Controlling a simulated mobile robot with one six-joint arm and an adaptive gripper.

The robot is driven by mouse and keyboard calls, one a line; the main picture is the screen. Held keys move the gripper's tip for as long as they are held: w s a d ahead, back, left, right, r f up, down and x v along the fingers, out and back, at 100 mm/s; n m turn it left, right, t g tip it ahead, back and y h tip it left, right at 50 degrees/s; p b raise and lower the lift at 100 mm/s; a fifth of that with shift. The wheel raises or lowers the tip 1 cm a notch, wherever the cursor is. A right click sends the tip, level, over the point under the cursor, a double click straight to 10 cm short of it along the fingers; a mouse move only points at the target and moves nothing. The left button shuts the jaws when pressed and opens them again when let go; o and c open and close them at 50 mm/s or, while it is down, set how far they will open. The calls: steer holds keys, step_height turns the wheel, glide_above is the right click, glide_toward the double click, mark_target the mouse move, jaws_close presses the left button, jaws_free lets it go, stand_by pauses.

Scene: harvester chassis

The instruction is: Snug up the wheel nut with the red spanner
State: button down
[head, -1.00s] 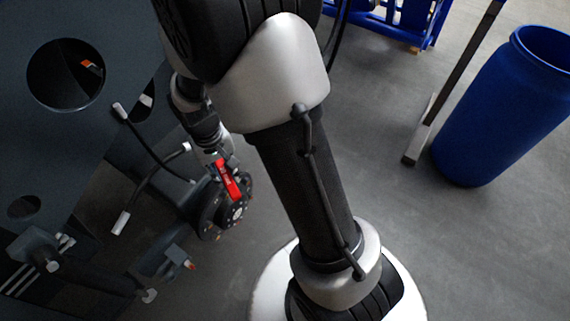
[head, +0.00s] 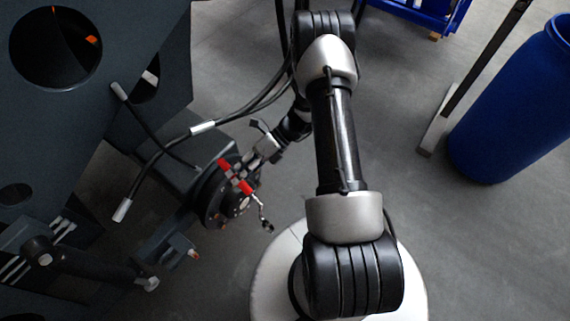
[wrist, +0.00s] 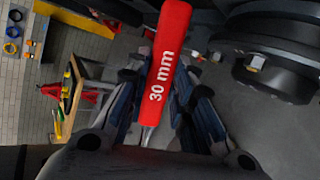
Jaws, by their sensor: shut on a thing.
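The red spanner (head: 238,178) is held by my gripper (head: 247,168) beside the dark round wheel hub (head: 210,200). In the head view its red handle slants down to the right, and a shiny metal part shows below it, off the hub's right side. In the wrist view the handle (wrist: 168,55), marked "30 mm", stands between the fingers of my gripper (wrist: 160,82), which are shut on it. A metal nut or stud (wrist: 255,62) shows on the hub (wrist: 285,50) at the upper right, apart from the handle. The spanner's jaw and its contact with any nut cannot be made out.
The dark chassis (head: 100,100) fills the left, with hoses (head: 160,150) hanging near the hub. A blue barrel (head: 515,110) and a metal stand (head: 436,130) are at the right. A wooden bench (wrist: 78,92) shows in the wrist view. The floor between is clear.

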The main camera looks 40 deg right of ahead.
steer(key=d+f+m+t+h+b, duration=0.1)
steer(key=d+f+m+t+h, duration=0.3)
steer(key=d+f+m+t, duration=0.2)
steer(key=d+f+m+t+h+b, duration=0.1)
steer(key=d+f+m+t+h, duration=0.3)
steer(key=d+m+t, duration=0.4)
steer(key=d+f+t, duration=0.1)
steer(key=d+t, duration=0.2)
steer(key=shift+w+f+m, duration=0.3)
steer(key=shift+w+f, duration=0.05)
steer(key=shift+d, duration=0.15)
steer(key=shift+b+x, duration=0.9)
steer(key=shift+x, duration=1.4)
steer(key=shift+w, duration=0.15)
steer(key=shift+a+b+x, duration=0.2)
steer(key=shift+b+x, duration=0.6)
steer(key=shift+x, duration=0.6)
